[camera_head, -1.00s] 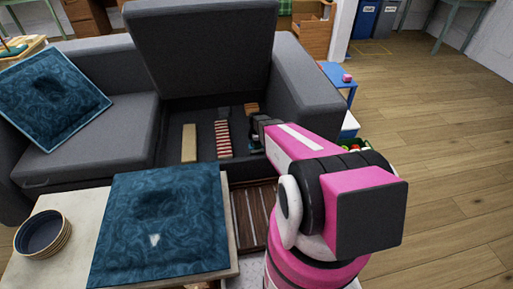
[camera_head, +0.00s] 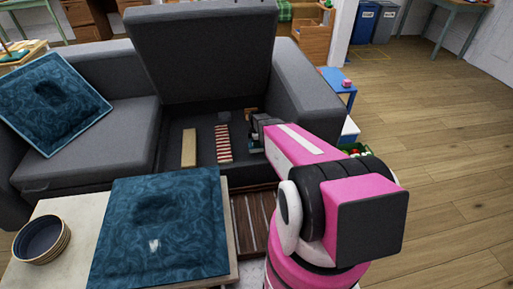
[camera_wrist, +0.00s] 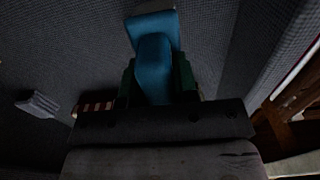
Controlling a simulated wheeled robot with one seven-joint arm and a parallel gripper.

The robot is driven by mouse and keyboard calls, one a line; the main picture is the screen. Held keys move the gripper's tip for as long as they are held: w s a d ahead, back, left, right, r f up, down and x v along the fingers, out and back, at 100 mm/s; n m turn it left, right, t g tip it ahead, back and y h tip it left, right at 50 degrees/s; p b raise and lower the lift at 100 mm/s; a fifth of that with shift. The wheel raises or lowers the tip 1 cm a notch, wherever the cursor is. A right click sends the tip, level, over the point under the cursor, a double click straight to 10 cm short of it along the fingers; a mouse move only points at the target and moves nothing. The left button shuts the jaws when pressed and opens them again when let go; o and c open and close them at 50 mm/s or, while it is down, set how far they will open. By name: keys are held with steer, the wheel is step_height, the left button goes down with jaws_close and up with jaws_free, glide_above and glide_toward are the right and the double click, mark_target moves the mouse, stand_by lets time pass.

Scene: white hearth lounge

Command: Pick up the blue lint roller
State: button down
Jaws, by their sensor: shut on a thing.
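The blue lint roller (camera_wrist: 153,62) is in the wrist view, with a wide blue upper part and a narrower part running down between my fingers. My gripper (camera_wrist: 156,80) is shut on it, with a dark green finger on each side. In the head view my gripper (camera_head: 256,130) is inside the open storage space of the grey sofa (camera_head: 204,165), at its right side. The roller cannot be made out clearly there, being small and partly hidden by my arm.
A tan block (camera_head: 189,148) and a red-and-white striped thing (camera_head: 223,143) lie in the storage space, left of my gripper. The raised seat lid (camera_head: 200,50) stands behind. The sofa's right armrest (camera_head: 305,90) is close to my arm. A table with a blue cushion (camera_head: 160,215) stands in front.

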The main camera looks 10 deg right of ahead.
steer(key=s+a+r, duration=0.6)
steer(key=s+a, duration=0.2)
steer(key=shift+a+r, duration=0.35)
steer(key=shift+w, duration=0.1)
steer(key=c, duration=1.7)
jaws_free()
steer(key=shift+r, duration=0.1)
